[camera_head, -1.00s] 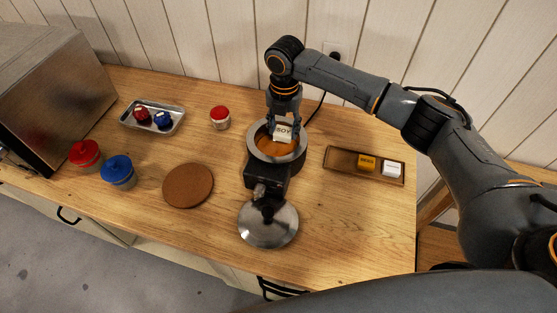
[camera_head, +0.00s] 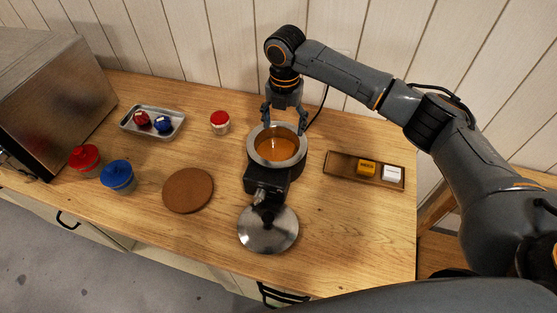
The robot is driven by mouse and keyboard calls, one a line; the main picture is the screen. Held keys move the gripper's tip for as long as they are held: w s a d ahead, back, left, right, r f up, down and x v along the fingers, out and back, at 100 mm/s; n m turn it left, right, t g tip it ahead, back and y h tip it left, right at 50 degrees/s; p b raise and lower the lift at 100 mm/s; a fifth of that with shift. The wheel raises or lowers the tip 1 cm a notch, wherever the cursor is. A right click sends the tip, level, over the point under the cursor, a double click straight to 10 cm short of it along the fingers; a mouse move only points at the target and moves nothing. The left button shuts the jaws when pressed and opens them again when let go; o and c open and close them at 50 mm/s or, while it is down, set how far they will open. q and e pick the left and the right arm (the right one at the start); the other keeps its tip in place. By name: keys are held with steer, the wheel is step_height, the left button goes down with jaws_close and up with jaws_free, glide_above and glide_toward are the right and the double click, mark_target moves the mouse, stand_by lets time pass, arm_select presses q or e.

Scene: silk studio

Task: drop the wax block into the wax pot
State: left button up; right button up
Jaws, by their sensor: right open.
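The wax pot (camera_head: 300,160) stands on the counter with its lid off and amber liquid (camera_head: 277,148) inside. The white block marked SOY, seen earlier in the gripper, does not show now; the liquid surface hides whatever lies under it. My right gripper (camera_head: 284,118) is open and empty, pointing down above the back rim of the pot. A yellow block (camera_head: 367,167) and a white block (camera_head: 392,173) lie in the wooden tray (camera_head: 340,168) to the right. My left gripper is not in view.
A metal lid (camera_head: 268,235) lies in front of the pot. A round cork mat (camera_head: 188,190), a red-lidded jar (camera_head: 220,123), a metal tray (camera_head: 131,126) with small bottles, and red (camera_head: 84,157) and blue (camera_head: 117,174) lidded containers stand left. The front right counter is clear.

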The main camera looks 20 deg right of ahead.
step_height(320, 180, up, 9)
steer(key=shift+f, duration=0.2)
steer(key=shift+f, duration=0.1)
stand_by(0.4)
